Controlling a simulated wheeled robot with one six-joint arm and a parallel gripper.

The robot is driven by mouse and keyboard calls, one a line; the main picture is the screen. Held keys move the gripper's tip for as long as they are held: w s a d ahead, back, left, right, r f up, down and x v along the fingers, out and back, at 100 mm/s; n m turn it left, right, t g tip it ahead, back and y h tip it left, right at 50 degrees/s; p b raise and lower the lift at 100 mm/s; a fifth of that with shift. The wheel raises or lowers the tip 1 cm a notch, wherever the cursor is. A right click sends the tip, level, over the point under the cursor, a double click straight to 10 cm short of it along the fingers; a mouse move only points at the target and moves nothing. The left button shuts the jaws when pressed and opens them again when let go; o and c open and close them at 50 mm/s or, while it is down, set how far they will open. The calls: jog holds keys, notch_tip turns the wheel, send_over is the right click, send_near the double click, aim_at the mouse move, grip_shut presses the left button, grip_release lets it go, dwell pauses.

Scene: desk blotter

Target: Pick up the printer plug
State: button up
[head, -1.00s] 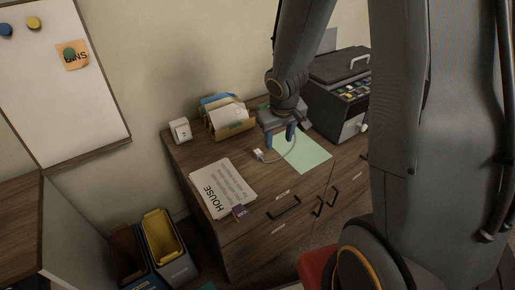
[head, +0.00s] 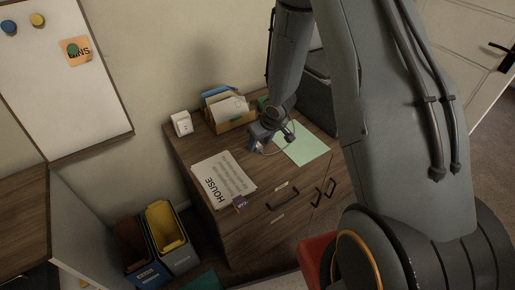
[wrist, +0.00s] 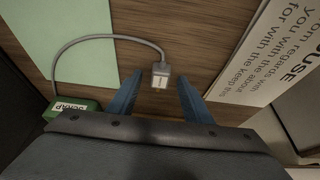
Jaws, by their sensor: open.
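The printer plug (wrist: 161,75) is a small pale plug on a grey cable (wrist: 100,38). In the wrist view it lies over the wooden top, its prongs away from the cable side. My gripper (wrist: 160,83) is open, its two blue fingers on either side of the plug in the picture. The fingers do not visibly touch it, and I cannot tell the height between them. In the head view my gripper (head: 258,141) is low over the cabinet top and mostly hides the plug. The cable curves to its right there.
A mint sheet (head: 305,150) lies right of the gripper and a HOUSE paper stack (head: 223,175) lies left. A letter holder (head: 230,122) and white box (head: 181,124) stand behind. A green SCRAP block (wrist: 72,106) is near the cable. The printer is largely hidden behind my arm.

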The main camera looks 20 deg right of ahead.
jog(key=shift+x, duration=0.8)
jog(key=shift+r, duration=0.1)
jog(key=shift+c, duration=0.4)
grip_shut()
